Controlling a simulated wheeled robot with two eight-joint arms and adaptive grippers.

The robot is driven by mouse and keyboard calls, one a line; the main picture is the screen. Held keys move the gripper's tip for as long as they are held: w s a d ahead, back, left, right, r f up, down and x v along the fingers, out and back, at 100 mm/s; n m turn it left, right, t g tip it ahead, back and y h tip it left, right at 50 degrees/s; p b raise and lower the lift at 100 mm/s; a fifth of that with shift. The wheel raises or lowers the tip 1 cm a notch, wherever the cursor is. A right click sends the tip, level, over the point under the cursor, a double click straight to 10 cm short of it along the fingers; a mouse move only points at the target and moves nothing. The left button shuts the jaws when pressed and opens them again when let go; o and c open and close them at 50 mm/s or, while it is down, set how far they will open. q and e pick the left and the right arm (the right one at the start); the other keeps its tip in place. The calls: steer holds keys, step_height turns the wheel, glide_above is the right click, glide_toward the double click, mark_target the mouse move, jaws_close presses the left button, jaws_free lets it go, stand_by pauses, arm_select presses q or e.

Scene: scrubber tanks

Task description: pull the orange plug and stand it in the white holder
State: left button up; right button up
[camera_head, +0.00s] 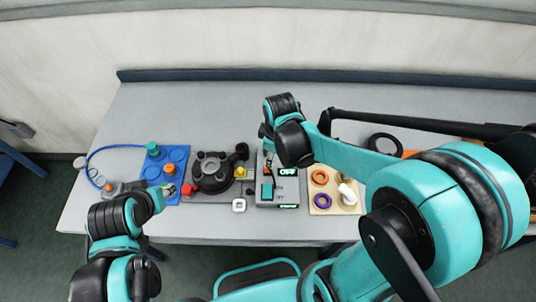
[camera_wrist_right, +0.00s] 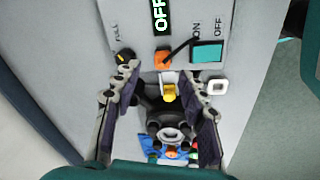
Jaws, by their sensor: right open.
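In the head view my right gripper (camera_head: 268,138) hangs over the box. The white holder (camera_head: 239,205), a small square with a hole, lies left of the box; it also shows in the wrist view (camera_wrist_right: 218,87). My left gripper (camera_head: 162,190) is at the front left; its jaws are unclear.
A black pump (camera_head: 213,172) with red and yellow parts stands left of the box. A blue tray (camera_head: 178,155) with teal and orange caps is further left. A beige board (camera_head: 335,205) with rings is right of the box. The table's back is clear.

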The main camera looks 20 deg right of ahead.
mark_target(268, 169)
steer(key=n+p, duration=0.1)
steer(key=w+a+n+g+p, duration=0.1)
steer(key=shift+w+r+p, duration=0.2)
steer(key=shift+p, duration=0.15)
steer(key=shift+w+a+f+n+g+p, duration=0.1)
steer(key=shift+f+n+g+p, duration=0.2)
steer(key=shift+n, duration=0.3)
steer(key=shift+f, duration=0.2)
arm_select(q)
step_height(268, 169, up, 5)
steer(key=shift+r, duration=0.15)
arm_select(e)
steer(key=shift+f, duration=0.1)
step_height(268, 169, down, 8)
steer(key=b, duration=0.6)
steer(key=shift+f+b, duration=0.15)
steer(key=shift+b, duration=0.2)
steer(key=shift+f+b, duration=0.3)
steer(key=shift+f, duration=0.05)
arm_select(q)
step_height(268, 169, down, 7)
steer(key=shift+f, duration=0.2)
arm_select(e)
steer(key=shift+r, duration=0.1)
